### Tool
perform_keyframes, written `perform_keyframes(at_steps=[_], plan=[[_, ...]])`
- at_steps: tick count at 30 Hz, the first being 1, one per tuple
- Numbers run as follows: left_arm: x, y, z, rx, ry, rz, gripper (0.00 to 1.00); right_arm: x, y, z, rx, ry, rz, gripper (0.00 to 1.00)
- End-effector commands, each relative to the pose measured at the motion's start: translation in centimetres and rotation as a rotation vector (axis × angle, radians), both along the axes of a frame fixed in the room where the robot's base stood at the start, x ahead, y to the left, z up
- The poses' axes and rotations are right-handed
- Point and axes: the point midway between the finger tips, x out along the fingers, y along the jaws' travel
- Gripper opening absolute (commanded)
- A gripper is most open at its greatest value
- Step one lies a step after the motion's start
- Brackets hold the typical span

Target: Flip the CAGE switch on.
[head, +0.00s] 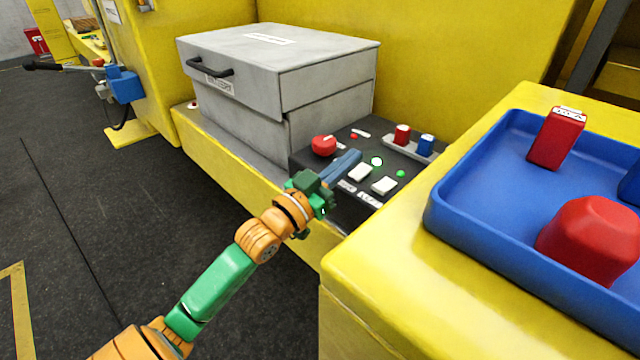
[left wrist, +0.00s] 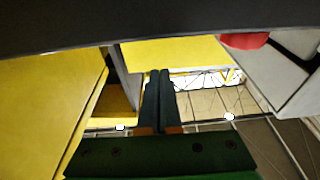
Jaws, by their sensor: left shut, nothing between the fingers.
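A black control panel (head: 345,213) sits on the yellow ledge. It carries two white rocker switches, a left one (head: 360,173) and a right one (head: 384,186), with small labels in front of them. I cannot read which label says CAGE, nor tell the switch positions. My left gripper (head: 351,158) is shut and empty. Its fingers reach over the panel, just left of the left switch; I cannot tell whether they touch anything. The shut fingers also show in the left wrist view (left wrist: 160,80). My right gripper is not in view.
A red knob (head: 323,145) stands left of the fingers, with a grey box (head: 330,88) behind. White (head: 377,161) and green (head: 400,173) round spots lie by the switches. Red (head: 402,135) and blue (head: 426,145) cylinders stand at the back. A blue tray (head: 470,230) is at right.

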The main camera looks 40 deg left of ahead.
Motion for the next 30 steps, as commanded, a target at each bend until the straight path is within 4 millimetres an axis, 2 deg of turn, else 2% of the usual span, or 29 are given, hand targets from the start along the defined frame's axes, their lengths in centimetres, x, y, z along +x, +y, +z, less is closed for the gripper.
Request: perform_keyframes(at_steps=[1, 3, 9, 12, 18, 30], plan=[[-1.3, 0.1, -1.7, 0.002, 0.007, 0.000, 0.00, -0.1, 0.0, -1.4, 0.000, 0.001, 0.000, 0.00], [-2.9, 0.3, -2.7, 0.001, 0.008, -0.001, 0.00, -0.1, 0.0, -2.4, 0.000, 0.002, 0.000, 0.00], [-6.8, 0.8, -4.4, 0.002, 0.008, -0.002, 0.00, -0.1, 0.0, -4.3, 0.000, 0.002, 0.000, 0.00], [-7.9, 1.0, -4.8, 0.000, 0.006, 0.000, 0.00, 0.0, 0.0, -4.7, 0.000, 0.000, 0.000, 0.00], [-8.8, 1.1, -4.8, 0.000, 0.002, -0.001, 0.00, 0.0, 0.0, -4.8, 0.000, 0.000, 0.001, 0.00], [-8.7, 1.2, -4.9, -0.001, 0.005, 0.002, 0.00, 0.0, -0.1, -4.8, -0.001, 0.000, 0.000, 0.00]])
